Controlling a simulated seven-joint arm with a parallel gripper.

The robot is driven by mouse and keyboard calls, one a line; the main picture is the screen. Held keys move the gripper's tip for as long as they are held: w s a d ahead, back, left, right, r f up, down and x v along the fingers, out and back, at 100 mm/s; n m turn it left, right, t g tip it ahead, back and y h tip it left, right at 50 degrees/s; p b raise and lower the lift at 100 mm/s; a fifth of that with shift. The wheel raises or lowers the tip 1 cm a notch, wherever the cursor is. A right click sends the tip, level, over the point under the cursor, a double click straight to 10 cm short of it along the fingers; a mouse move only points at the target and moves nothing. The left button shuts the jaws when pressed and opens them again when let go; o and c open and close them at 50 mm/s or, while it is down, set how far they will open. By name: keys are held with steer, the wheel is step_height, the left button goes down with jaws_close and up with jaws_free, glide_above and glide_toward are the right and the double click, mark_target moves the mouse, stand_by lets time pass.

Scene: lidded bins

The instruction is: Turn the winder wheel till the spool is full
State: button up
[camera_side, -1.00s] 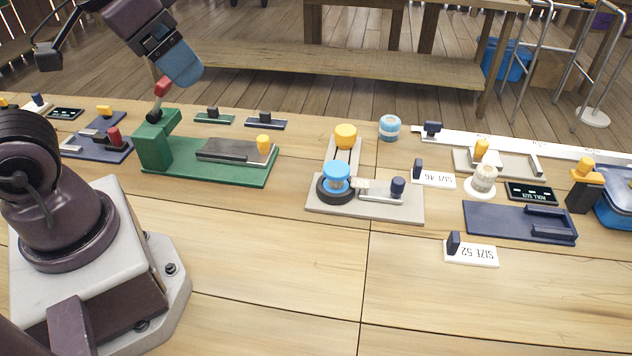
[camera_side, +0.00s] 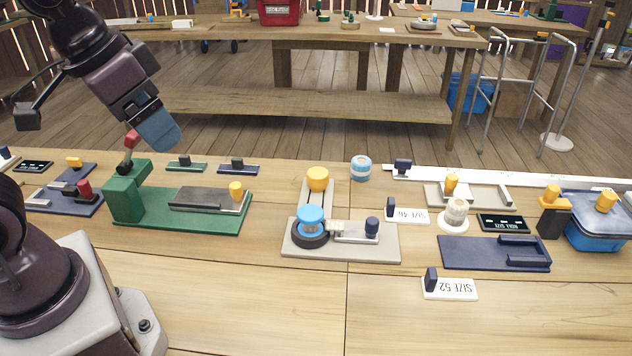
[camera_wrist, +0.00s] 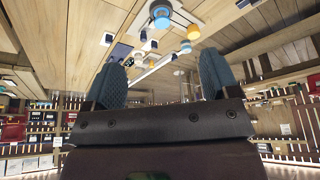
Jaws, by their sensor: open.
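A grey-based device (camera_side: 285,248) sits near the middle of the table. It carries a black wheel (camera_side: 303,238) with a blue-topped spool (camera_side: 310,217), a yellow knob (camera_side: 317,179) on a strip behind, and a dark knob (camera_side: 372,228) at right. I cannot tell for sure which part is the winder wheel or how full the spool is. My gripper (camera_side: 160,132) is well to the left, above and beside the green device. In the wrist view my gripper (camera_wrist: 162,75) is open, with nothing between its two fingers.
A green device (camera_side: 150,210) with a red-handled lever (camera_side: 132,138) stands close to my gripper in the picture. A blue-white roll (camera_side: 361,168), white spool (camera_side: 456,212), navy tray (camera_side: 490,252), SIZE 52 card (camera_side: 455,290) and blue bin (camera_side: 592,235) lie right.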

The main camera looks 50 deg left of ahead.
steer(key=w+a+f+n+g, duration=0.2)
steer(key=w+a+g, duration=0.1)
steer(key=w, duration=0.8)
steer(key=n+g, duration=0.2)
steer(key=n, duration=1.2)
glide_above(316, 171)
steer(key=s, duration=0.2)
steer(key=f, duration=1.8)
steer(key=shift+w+a+f, duration=0.15)
steer(key=shift+w+f, duration=0.05)
steer(key=shift+f, duration=0.15)
steer(key=f+n, duration=0.1)
steer(key=f, duration=0.2)
steer(key=w+f+n, duration=0.1)
steer(key=f, duration=0.3)
steer(key=f+n, duration=0.1)
steer(key=f, duration=0.2)
steer(key=shift+w+f+n+t, duration=0.2)
steer(key=shift+w+n+t, duration=0.1)
steer(key=shift+n, duration=0.1)
steer(key=shift+c, duration=0.5)
